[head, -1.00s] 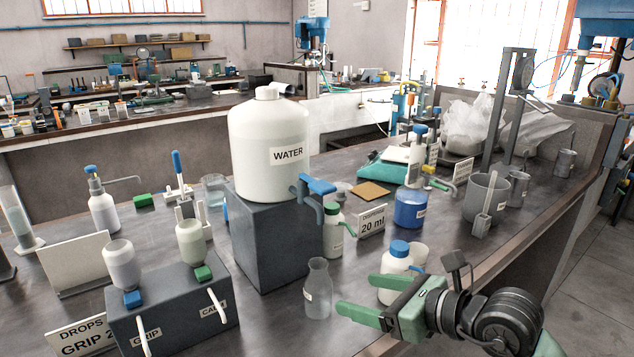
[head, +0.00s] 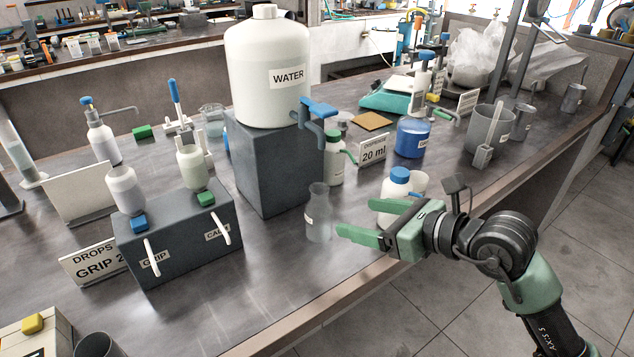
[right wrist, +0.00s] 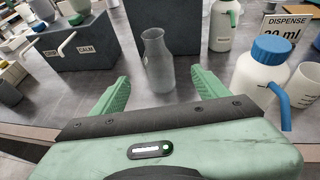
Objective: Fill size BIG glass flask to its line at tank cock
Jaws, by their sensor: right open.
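A clear glass flask (head: 318,215) with a small label stands upright on the bench. It stands in front of the dark block that bears the white WATER tank (head: 268,75). The tank's cock (head: 316,112), with a blue lever, sticks out on the tank's right, above and behind the flask. My right gripper (head: 360,235) is open, just right of the flask with its fingers toward it. In the right wrist view the flask (right wrist: 157,62) stands ahead, between the lines of the two open fingers (right wrist: 158,95). I cannot tell that either finger touches it. My left gripper is not in view.
A white bottle with a blue cap (head: 397,187) stands close behind my right gripper. A green-spouted bottle (head: 334,160) and a DISPENSE 20 ml sign (head: 373,150) stand behind the flask. A dark two-bottle stand (head: 180,245) is at left.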

